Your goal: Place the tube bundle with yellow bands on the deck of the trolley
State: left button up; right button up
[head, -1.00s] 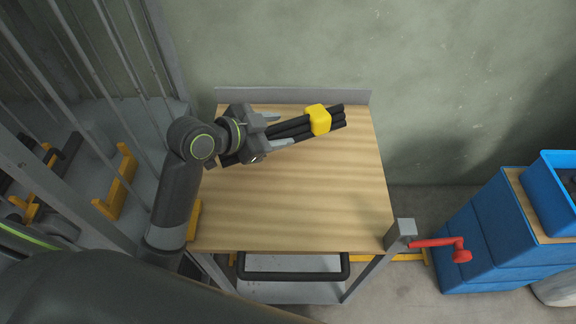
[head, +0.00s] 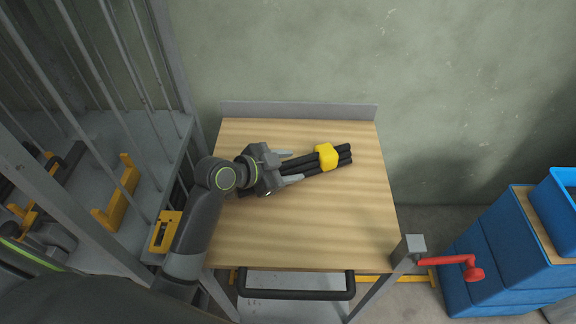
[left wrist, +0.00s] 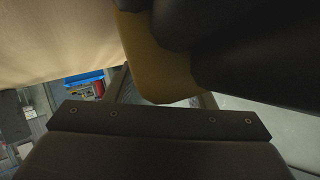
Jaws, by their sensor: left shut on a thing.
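The tube bundle (head: 308,165), several black tubes with a yellow band (head: 327,157) showing near the right end, is over the wooden deck of the trolley (head: 330,225). My left gripper (head: 288,168) is shut on the bundle, its grey fingers on either side of the tubes. The gripper hides the bundle's left part. I cannot tell whether the bundle touches the deck. In the left wrist view, dark tubes (left wrist: 250,50) and a yellow band (left wrist: 155,60) show close up and dim. My right gripper is not in view.
A grey rim (head: 300,110) runs along the deck's back edge. A grey post with a red crank (head: 445,261) stands at the front right corner. A barred rack (head: 120,130) is on the left, blue containers (head: 500,255) on the right. The deck's front is clear.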

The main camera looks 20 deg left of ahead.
pick_arm(q)
jog(key=o, duration=1.4)
jog(key=shift+f, duration=0.1)
jog(key=shift+s+a+r+p, duration=0.15)
jog(key=shift+s+r+p, duration=0.1)
jog(key=shift+p, duration=0.05)
jog(key=p+v, duration=0.5)
jog(key=v, duration=0.6)
jog(key=shift+a, duration=0.15)
jog(key=shift+s, duration=0.2)
